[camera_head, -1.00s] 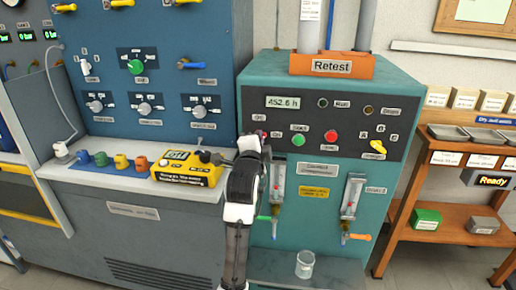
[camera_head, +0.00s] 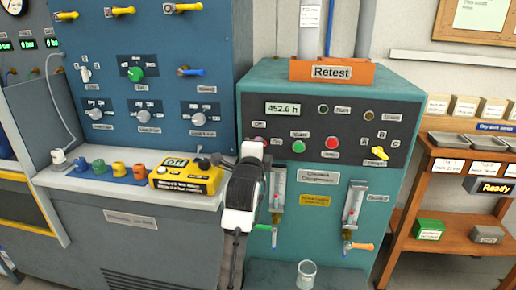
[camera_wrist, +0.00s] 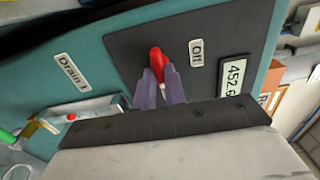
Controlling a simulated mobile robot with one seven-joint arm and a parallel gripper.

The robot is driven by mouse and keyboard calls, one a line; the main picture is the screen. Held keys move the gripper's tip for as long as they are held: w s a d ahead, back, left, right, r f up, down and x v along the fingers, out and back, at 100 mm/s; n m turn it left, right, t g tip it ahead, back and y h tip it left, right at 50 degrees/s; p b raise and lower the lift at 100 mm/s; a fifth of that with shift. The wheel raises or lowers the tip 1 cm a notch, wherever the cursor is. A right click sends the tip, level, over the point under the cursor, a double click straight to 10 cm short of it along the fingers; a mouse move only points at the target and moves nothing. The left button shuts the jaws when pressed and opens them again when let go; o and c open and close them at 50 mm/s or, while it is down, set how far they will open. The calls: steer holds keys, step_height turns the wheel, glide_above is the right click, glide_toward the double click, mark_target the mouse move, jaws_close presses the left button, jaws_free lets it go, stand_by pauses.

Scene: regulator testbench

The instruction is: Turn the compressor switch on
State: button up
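The red switch lever (camera_wrist: 156,60) is on the dark panel of the teal compressor cabinet (camera_head: 330,220). In the wrist view a label reading "Off" (camera_wrist: 196,53) sits beside it, near the hours display (camera_wrist: 233,78). My gripper's two purple fingers (camera_wrist: 160,82) stand on either side of the lever's end, close in on it, and appear shut on it. In the head view my gripper (camera_head: 252,148) reaches the left end of the dark panel and hides the lever.
Right of my gripper are a green button (camera_head: 298,147), a red button (camera_head: 332,144) and a yellow selector (camera_head: 379,153). Below hang two flow tubes with a green valve handle (camera_head: 264,227) and an orange one (camera_head: 362,246). A yellow meter (camera_head: 185,178) lies on the left bench.

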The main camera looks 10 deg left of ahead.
steer(key=o, duration=0.5)
steer(key=shift+c, duration=0.2)
steer(key=s+d+b, duration=0.1)
steer(key=s, duration=1.2)
steer(key=shift+s+b, duration=0.35)
steer(key=shift+s, duration=0.05)
